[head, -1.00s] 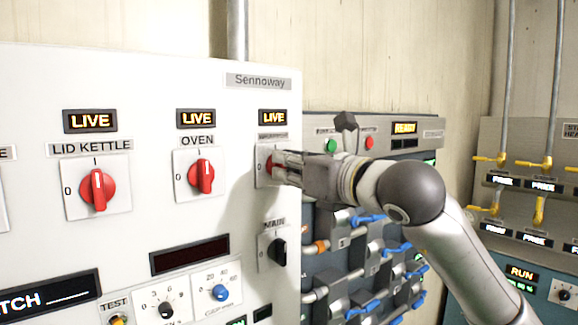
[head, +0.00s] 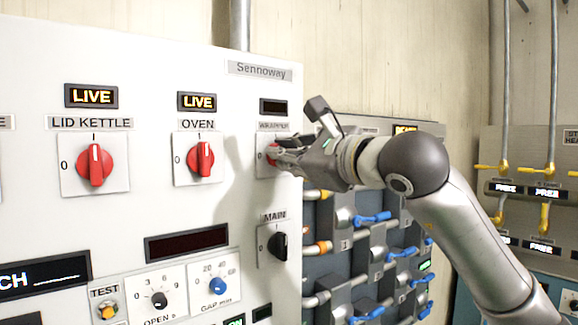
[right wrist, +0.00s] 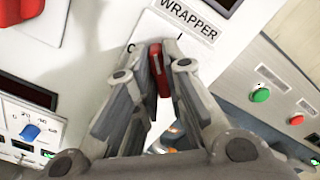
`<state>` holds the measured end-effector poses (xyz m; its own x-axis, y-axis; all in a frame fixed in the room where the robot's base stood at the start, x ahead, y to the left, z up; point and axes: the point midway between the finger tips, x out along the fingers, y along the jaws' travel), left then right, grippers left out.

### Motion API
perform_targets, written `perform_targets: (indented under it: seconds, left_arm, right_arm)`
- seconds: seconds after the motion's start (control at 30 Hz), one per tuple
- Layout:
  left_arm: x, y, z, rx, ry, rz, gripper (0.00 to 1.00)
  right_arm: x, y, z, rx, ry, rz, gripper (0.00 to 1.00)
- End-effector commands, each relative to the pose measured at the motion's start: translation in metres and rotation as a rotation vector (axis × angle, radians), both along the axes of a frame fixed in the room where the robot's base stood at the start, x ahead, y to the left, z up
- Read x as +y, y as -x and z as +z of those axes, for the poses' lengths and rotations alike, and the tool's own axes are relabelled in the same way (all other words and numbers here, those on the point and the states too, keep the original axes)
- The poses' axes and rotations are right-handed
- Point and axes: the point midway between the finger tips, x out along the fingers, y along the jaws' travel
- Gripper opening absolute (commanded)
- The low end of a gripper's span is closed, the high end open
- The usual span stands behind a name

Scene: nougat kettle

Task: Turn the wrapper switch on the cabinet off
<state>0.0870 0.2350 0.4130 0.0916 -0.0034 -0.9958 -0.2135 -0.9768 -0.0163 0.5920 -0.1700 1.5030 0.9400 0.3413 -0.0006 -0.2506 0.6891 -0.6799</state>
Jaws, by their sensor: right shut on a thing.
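The wrapper switch is a red rotary handle (head: 272,153) on a white plate at the right edge of the white cabinet (head: 130,230). Its label reads WRAPPER, and the small display (head: 273,107) above it is dark. My right gripper (head: 280,156) is at the switch in the head view, coming from the right. In the right wrist view the red handle (right wrist: 158,68) is between the fingertips of my right gripper (right wrist: 158,75), which is shut on it. The fingers hide part of the plate and its marks. My left gripper is not in view.
The LID KETTLE switch (head: 95,165) and OVEN switch (head: 200,158) are to the left, both under lit LIVE displays. The black MAIN switch (head: 278,246) is just below. A grey panel with blue-handled valves (head: 370,218) stands behind my right arm.

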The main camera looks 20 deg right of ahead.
Motion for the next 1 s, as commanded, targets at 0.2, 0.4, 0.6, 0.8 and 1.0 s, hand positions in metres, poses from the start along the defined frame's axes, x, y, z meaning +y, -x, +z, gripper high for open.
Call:
perform_targets:
  seconds: [0.2,0.4,0.6,0.8,1.0]
  left_arm:
    - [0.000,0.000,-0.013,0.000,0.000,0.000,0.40]
    - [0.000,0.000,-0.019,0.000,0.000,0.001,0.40]
    - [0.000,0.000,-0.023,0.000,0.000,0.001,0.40]
    - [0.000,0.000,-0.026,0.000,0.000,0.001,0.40]
    - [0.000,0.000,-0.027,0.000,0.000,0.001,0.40]
  right_arm:
    - [0.000,0.001,-0.002,-0.074,0.194,-0.001,0.00]
    - [0.001,0.001,-0.002,-0.138,0.371,0.000,0.00]
    - [0.001,0.001,-0.003,-0.197,0.533,0.000,0.00]
    - [0.002,0.001,-0.003,-0.241,0.659,0.000,0.00]
    - [0.002,0.001,-0.004,-0.270,0.741,0.001,0.00]
